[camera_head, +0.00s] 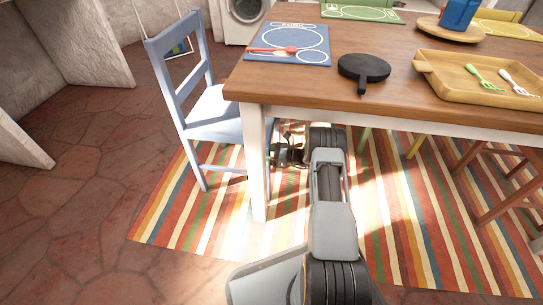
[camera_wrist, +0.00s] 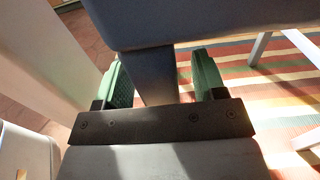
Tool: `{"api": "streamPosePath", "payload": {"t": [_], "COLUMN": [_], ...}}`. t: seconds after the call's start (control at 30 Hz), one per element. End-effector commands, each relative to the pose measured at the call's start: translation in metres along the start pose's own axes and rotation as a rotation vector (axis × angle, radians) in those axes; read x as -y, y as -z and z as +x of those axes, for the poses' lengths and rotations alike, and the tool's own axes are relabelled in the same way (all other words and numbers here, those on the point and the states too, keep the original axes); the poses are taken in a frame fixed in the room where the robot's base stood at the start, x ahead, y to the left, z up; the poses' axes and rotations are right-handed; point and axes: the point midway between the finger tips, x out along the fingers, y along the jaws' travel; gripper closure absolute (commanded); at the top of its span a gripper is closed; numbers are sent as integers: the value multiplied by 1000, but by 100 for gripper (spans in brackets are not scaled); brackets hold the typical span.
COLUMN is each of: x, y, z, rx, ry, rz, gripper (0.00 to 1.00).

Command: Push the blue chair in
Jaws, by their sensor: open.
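The blue chair (camera_head: 212,108) stands at the table's left end, its backrest on the left and the right part of its seat behind the table corner. My gripper (camera_head: 288,148) is low, below the tabletop and right of the near table leg. In the wrist view my gripper (camera_wrist: 160,66) is open, with a green-padded finger on each side of a blue-grey chair leg (camera_wrist: 152,78). The seat's edge (camera_wrist: 205,22) crosses just above the fingers. A gap shows between the leg and the right finger; contact with the left finger is unclear.
The wooden table (camera_head: 310,82) with its white leg (camera_head: 252,165) stands close beside my arm; the leg also shows in the wrist view (camera_wrist: 45,50). A striped rug (camera_head: 160,220) lies below. A brown stool (camera_head: 495,180) is at right. Stone floor is clear at left.

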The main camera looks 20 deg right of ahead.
Motion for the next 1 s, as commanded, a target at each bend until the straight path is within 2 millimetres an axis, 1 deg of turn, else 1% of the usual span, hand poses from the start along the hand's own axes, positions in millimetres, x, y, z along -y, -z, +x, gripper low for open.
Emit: {"api": "streamPosePath", "payload": {"t": [0.1, 0.4, 1.0], "x": [0, 0, 0], "y": [0, 0, 0], "z": [3, 3, 3], "rx": [0, 0, 0], "ry": [0, 0, 0], "rz": [0, 1, 1], "gripper": [36, 36, 94]}}
